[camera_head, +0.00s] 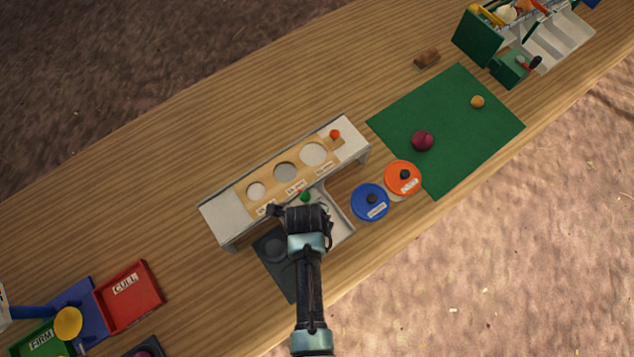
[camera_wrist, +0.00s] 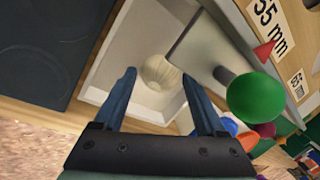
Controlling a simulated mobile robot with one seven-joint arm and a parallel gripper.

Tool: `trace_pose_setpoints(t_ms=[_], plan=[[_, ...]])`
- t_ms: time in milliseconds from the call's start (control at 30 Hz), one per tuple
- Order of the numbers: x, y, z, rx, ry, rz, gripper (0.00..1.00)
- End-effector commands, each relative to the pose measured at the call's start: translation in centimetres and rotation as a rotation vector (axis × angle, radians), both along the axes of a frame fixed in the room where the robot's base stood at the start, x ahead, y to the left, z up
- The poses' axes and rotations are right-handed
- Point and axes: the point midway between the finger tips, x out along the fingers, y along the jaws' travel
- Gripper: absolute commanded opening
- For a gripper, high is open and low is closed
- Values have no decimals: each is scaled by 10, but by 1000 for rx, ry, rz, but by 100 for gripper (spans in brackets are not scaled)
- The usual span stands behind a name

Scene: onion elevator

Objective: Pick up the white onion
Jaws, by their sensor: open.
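The white onion (camera_wrist: 160,72) is pale and round and sits in a white tray (camera_wrist: 124,101), against a grey-white panel on its right in the wrist view. My gripper (camera_wrist: 159,76) is open, and the onion shows between its two fingertips, further off and apart from them as far as I can tell. In the head view my gripper (camera_head: 303,212) is over the tray (camera_head: 345,229) in front of the sizing board, and my arm hides much of the tray. I cannot make out the onion in the head view.
A green knob (camera_wrist: 256,97) stands close right of my right finger. The sizing board (camera_head: 270,177) with round holes is behind. A dark plate (camera_head: 274,247) lies left. Blue (camera_head: 369,203) and orange (camera_head: 402,178) lids and a green mat (camera_head: 470,145) are right.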

Motion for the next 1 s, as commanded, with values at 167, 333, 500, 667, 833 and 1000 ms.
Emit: trace_pose_setpoints(t_ms=[167, 333, 500, 667, 833, 1000], plan=[[0, 0, -1, 0, 0, 0, 73], [0, 0, -1, 0, 0, 0, 52], [0, 0, 0, 0, 0, 0, 21], [0, 0, 0, 0, 0, 0, 0], [0, 0, 0, 0, 0, 0, 0], [0, 0, 5, 0, 0, 0, 0]])
